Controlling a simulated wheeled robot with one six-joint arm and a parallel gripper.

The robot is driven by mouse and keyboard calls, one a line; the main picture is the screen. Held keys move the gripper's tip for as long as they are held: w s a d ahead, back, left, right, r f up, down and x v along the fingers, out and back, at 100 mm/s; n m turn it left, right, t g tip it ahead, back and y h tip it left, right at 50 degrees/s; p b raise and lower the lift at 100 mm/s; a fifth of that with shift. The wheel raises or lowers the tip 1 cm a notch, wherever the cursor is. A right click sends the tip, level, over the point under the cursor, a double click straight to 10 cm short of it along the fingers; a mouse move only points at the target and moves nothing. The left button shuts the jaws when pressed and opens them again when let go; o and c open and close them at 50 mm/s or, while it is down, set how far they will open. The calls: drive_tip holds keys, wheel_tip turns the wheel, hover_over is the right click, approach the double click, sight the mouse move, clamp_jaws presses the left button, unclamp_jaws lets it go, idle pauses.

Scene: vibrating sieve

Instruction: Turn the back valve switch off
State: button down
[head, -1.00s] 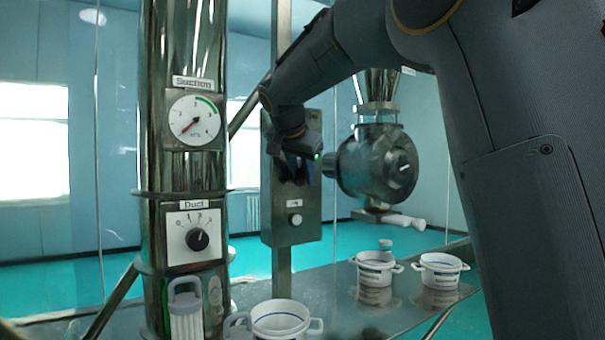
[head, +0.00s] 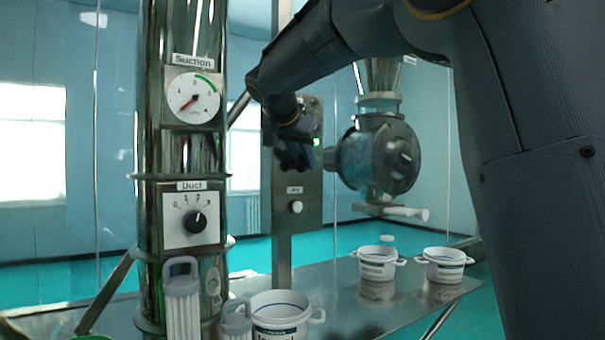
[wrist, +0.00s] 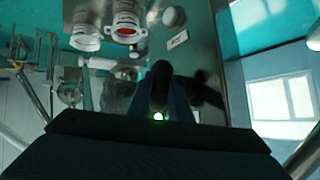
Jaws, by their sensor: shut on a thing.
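My gripper (head: 293,155) is at the steel control panel (head: 311,190), in front of its upper part. In the wrist view my two dark fingers (wrist: 161,100) are closed around a dark switch knob (wrist: 161,72), and a green light glows at their base. In the head view the knob is hidden behind the fingers and wrist. No label for it can be read, and its turn angle cannot be told.
A white button (head: 296,207) sits lower on the panel. The suction gauge (head: 193,98) and duct dial (head: 195,222) are on the steel column at left. A round valve housing (head: 380,160) is right of the panel. White pots (head: 377,263) stand on the steel table (head: 330,290).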

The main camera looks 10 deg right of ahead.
drive_tip(key=shift+a+f+n+t+h+b, duration=0.15)
drive_tip(key=shift+n+t+h+b, duration=0.85)
drive_tip(key=shift+b, duration=4)
drive_tip(key=shift+d+f+n+t+h+b, duration=0.25)
drive_tip(key=shift+t+h+b, duration=0.8)
drive_tip(key=shift+b, duration=3.9)
drive_tip(key=h+b, duration=0.1)
drive_tip(key=b, duration=0.2)
drive_tip(key=n+h+b, duration=0.1)
drive_tip(key=b, duration=0.2)
drive_tip(key=shift+a+r+t, duration=0.15)
drive_tip(key=shift+a+t, duration=0.05)
drive_tip(key=shift+t, duration=0.05)
drive_tip(key=shift+b, duration=0.45)
drive_tip(key=shift+r+n+t+h+b, duration=0.25)
drive_tip(key=shift+n+t+b, duration=0.2)
drive_tip(key=shift+b, duration=0.55)
drive_tip(key=c, duration=1.9)
unclamp_jaws()
drive_tip(key=shift+v, duration=3.95)
